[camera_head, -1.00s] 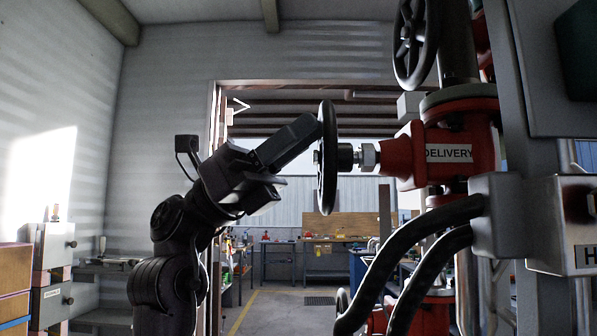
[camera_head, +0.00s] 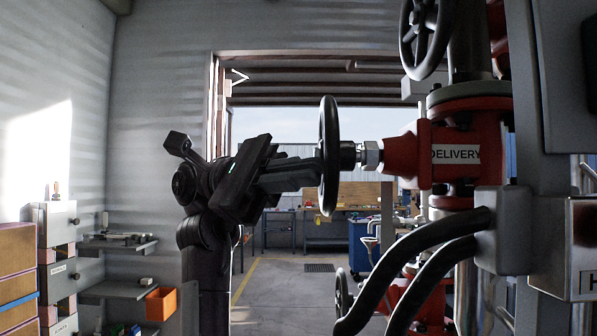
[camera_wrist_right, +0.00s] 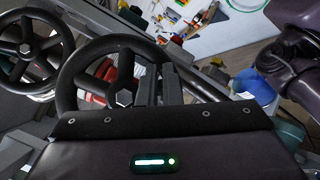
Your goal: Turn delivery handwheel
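The delivery handwheel (camera_head: 328,110) is a black spoked wheel seen almost edge-on, on a stem from the red valve body (camera_head: 462,150) labelled DELIVERY. My right gripper (camera_head: 318,172) reaches it from the left, at about hub height. In the right wrist view, the handwheel (camera_wrist_right: 72,85) shows its spokes and hex hub. The two fingers of my right gripper (camera_wrist_right: 160,86) stand close together at its right rim, and look shut on the rim. The exact contact is partly hidden. My left gripper is out of view.
Another black handwheel (camera_head: 424,38) is above right, and a third (camera_head: 342,292) is low down. Thick black hoses (camera_head: 400,262) curve below the valve. A grey post (camera_head: 540,120) and boxes stand at right. Shelves with an orange bin (camera_head: 161,304) are at left.

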